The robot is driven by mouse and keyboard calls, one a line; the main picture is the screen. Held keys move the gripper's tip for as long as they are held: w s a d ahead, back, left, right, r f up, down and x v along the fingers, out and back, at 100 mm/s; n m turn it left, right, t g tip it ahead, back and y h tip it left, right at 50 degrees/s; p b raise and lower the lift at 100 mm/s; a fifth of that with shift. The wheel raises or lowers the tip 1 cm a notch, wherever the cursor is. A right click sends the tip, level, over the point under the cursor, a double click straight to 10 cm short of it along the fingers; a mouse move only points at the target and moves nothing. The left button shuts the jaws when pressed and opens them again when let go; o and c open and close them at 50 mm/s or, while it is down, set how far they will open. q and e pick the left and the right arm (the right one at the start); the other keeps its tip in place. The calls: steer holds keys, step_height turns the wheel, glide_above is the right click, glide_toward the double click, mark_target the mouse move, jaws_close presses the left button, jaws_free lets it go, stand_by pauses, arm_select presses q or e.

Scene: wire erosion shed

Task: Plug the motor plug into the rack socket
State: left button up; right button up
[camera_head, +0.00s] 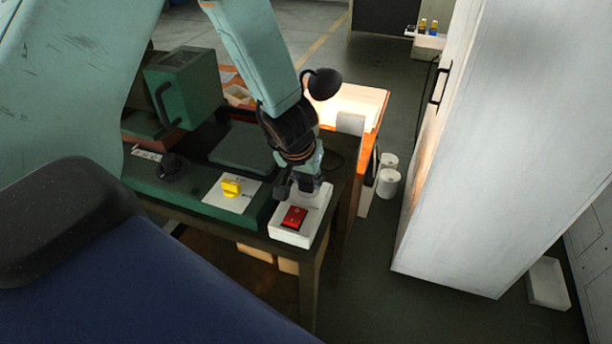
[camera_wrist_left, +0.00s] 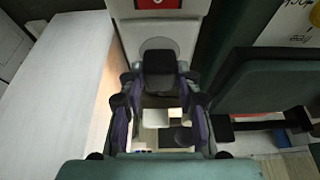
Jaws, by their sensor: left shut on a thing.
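My left gripper (camera_head: 299,188) points down at the far end of a white box with a red switch (camera_head: 294,217), at the bench corner. In the left wrist view the gripper (camera_wrist_left: 160,82) is shut on a dark, blocky plug (camera_wrist_left: 159,66), which sits between its fingertips. A grey round socket face (camera_wrist_left: 160,44) on the white box (camera_wrist_left: 130,38) shows just behind the plug and is partly covered by it. I cannot tell whether the plug touches the socket or how deep it sits. In the head view the fingers hide most of the plug. My right gripper is not in view.
A green machine bench (camera_head: 190,200) with a yellow knob (camera_head: 231,187) and a black knob (camera_head: 172,166) lies left of the box. A tall white cabinet (camera_head: 500,140) stands to the right. White rolls (camera_head: 388,182) stand between them. Open floor lies in front of the cabinet.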

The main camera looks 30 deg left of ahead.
arm_select(q)
steer(key=shift+w, duration=0.25)
steer(key=shift+s, duration=0.15)
steer(key=shift+f, duration=0.3)
steer(key=shift+f+b, duration=0.3)
steer(key=shift+b, duration=0.1)
steer(key=o, duration=1.2)
